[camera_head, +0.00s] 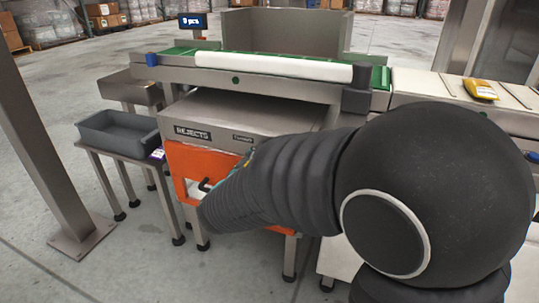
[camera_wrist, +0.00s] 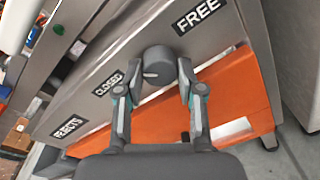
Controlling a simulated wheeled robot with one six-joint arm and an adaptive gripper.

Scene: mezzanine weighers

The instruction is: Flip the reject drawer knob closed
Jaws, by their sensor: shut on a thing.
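The reject drawer knob (camera_wrist: 158,64) is a round dark grey knob on the grey front panel, seen in the wrist view. A small pale mark shows on its lower left face, on the side of the CLOSED label (camera_wrist: 108,85). The FREE label (camera_wrist: 199,15) is to its upper right. My gripper (camera_wrist: 159,80) has one finger on each side of the knob and is shut on it. The orange drawer front (camera_wrist: 240,88) lies below the panel. In the head view my arm hides the knob and gripper; the REJECTS label (camera_head: 193,133) shows on the cabinet.
A grey tray (camera_head: 117,132) on a stand is left of the cabinet. A steel post (camera_head: 38,150) rises farther left. A conveyor with a white roller cover (camera_head: 272,66) runs above the cabinet, and a yellow packet (camera_head: 480,89) lies at right. Open floor lies in front, at left.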

